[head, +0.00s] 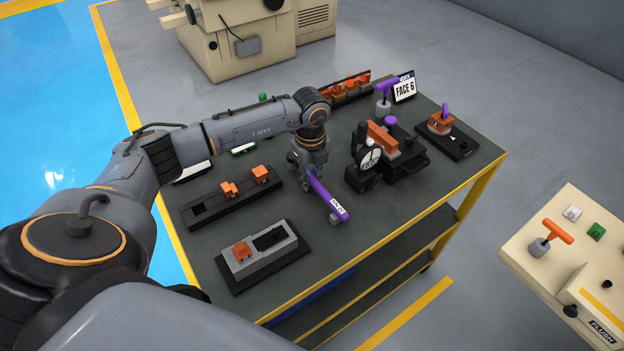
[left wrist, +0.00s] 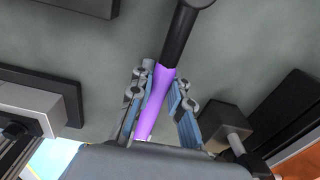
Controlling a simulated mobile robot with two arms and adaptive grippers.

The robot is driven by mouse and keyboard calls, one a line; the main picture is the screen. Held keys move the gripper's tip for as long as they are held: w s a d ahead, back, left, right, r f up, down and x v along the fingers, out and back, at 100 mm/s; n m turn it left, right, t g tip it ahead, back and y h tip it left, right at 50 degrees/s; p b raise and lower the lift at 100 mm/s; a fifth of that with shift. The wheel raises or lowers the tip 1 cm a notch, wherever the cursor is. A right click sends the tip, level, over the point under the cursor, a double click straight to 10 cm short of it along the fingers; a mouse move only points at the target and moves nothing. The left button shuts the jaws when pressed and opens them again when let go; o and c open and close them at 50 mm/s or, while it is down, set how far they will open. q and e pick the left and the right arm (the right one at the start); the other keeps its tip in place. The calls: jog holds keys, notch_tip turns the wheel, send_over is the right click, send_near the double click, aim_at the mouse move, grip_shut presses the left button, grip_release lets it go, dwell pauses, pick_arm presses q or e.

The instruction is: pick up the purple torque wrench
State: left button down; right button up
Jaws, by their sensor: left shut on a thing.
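The purple torque wrench (head: 324,196) shows in the head view near the middle of the table, slanting down to the right, with a pale label near its lower end. My left gripper (head: 308,176) comes down over its upper end and hides that part. In the left wrist view the wrench's purple section (left wrist: 153,100) lies between the two fingers of my left gripper (left wrist: 160,92), which are shut on it. A black section of it runs out beyond the fingers. I cannot tell whether the wrench is clear of the tabletop. My right gripper is not in view.
Left of the wrench are a black rail with orange blocks (head: 232,197) and a grey fixture (head: 262,250). To its right stands a black clamp fixture with a dial (head: 370,158). The table's right front is bare.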

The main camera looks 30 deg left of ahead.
pick_arm(q)
jog(key=shift+w+r, duration=0.1)
jog(key=shift+r, duration=0.6)
jog(key=s+r+b, duration=0.4)
jog(key=s+r, duration=0.7)
jog(key=s, duration=0.3)
jog(key=shift+a+r+b, duration=0.25)
jog(key=shift+a+b, duration=0.1)
jog(key=shift+b, duration=0.05)
jog(key=shift+s, duration=0.1)
jog(key=c, duration=2)
grip_release()
grip_shut()
